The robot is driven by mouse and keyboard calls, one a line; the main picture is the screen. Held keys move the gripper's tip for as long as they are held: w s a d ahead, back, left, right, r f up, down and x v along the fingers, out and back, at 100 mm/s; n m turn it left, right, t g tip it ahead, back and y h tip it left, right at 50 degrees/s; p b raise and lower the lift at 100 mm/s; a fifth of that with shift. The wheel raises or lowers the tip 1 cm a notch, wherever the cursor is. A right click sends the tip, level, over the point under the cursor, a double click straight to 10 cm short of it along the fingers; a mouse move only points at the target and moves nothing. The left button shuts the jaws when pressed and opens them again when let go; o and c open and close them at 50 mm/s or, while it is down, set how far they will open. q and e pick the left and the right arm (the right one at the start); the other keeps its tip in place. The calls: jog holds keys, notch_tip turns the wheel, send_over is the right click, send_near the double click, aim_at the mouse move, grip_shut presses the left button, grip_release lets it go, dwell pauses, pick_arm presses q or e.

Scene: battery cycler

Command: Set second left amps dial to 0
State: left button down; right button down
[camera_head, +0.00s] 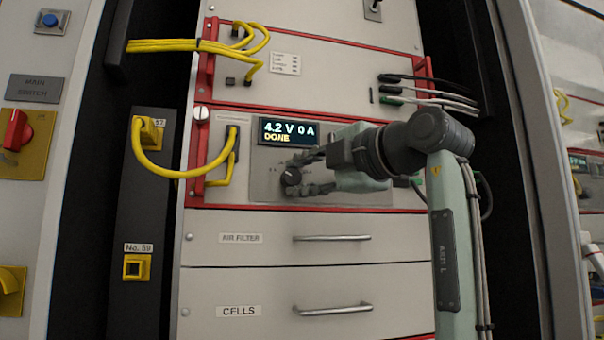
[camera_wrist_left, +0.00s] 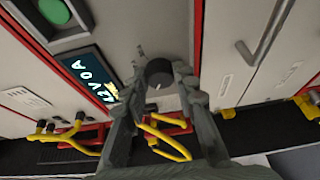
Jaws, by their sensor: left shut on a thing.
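A black round dial (camera_head: 291,177) sits on the grey control panel below the display. The display (camera_head: 288,132) reads "4.2 V 0 A" and "DONE". My left gripper (camera_head: 300,178) reaches in from the right, its fingers shut around the dial. In the left wrist view the dial (camera_wrist_left: 158,74), with a light pointer mark, sits between the two fingertips (camera_wrist_left: 162,78). The display shows there too (camera_wrist_left: 93,80). The gripper and wrist hide the panel to the right of the dial, so other dials there are hidden. My right gripper is not in view.
A yellow cable (camera_head: 160,172) loops left of the panel, and another plugs in beside the display. Red handles (camera_head: 197,150) edge the unit. Below are drawers labelled "AIR FILTER" and "CELLS", with protruding handles (camera_head: 332,238). A green button (camera_wrist_left: 54,11) shows in the left wrist view.

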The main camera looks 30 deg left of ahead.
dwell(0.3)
pick_arm(q)
jog(key=c, duration=1.2)
grip_release()
jog(key=v, duration=1.2)
